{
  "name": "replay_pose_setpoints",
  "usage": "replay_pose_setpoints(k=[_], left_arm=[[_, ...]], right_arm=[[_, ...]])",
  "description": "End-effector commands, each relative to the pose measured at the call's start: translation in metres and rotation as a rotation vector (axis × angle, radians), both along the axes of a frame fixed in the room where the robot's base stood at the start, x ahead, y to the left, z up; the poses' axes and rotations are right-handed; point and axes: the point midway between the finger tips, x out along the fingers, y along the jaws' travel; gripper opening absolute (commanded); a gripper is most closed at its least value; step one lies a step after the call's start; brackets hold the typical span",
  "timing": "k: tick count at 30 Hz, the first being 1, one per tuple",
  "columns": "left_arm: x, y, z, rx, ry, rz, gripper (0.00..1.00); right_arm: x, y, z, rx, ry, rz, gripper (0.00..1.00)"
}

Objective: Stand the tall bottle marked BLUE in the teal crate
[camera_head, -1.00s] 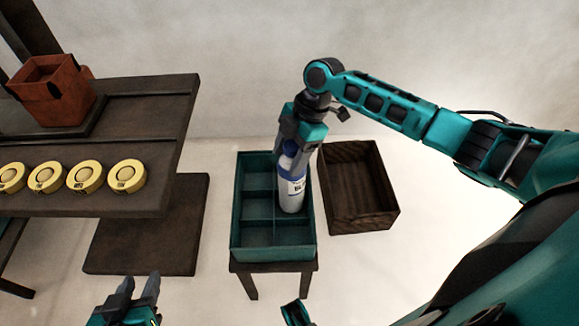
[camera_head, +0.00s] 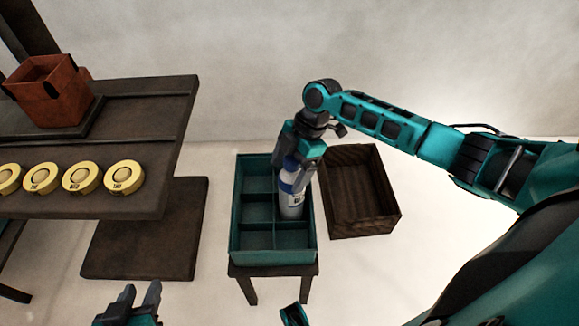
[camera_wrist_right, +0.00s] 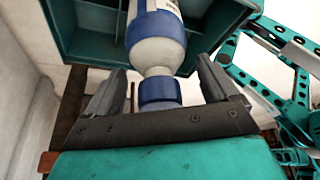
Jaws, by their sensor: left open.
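The tall bottle (camera_head: 292,201) is white with blue bands and a label only partly readable in the head view. It is upright with a slight tilt, its lower part inside the right side of the teal crate (camera_head: 273,256). Whether its base touches the crate floor is hidden. My right gripper (camera_head: 297,172) is shut on the bottle's upper part from above. In the right wrist view, the bottle's blue cap (camera_wrist_right: 160,91) lies between the fingers, with the crate (camera_wrist_right: 90,40) beyond. My left gripper (camera_head: 142,291) is open and empty at the lower left.
The crate has several compartments and stands on a small dark stand (camera_head: 246,271). An empty brown wooden crate (camera_head: 389,224) is close on its right. At left, a dark table (camera_head: 140,95) bears several yellow discs (camera_head: 82,178) and a rust-red box (camera_head: 50,92).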

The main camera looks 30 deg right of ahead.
Motion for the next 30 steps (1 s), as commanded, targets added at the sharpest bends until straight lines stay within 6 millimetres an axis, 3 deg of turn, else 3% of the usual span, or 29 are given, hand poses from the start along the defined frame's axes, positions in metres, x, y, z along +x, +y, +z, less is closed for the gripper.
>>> replay_pose_setpoints(k=[7,11,24,30], left_arm=[[0.0,0.0,0.001,0.0,-0.001,0.0,0.41],[0.0,0.0,0.005,0.0,-0.001,0.0,0.41],[0.001,0.001,0.027,0.003,-0.003,-0.002,0.41],[0.001,0.002,0.03,0.007,-0.005,-0.004,0.41]], right_arm=[[0.0,0.0,0.001,0.0,0.0,0.0,0.88],[0.001,-0.004,0.012,0.0,-0.001,0.0,0.88],[0.004,-0.038,0.093,-0.001,-0.002,-0.001,0.88],[0.004,-0.045,0.111,0.0,-0.001,-0.001,0.88]])
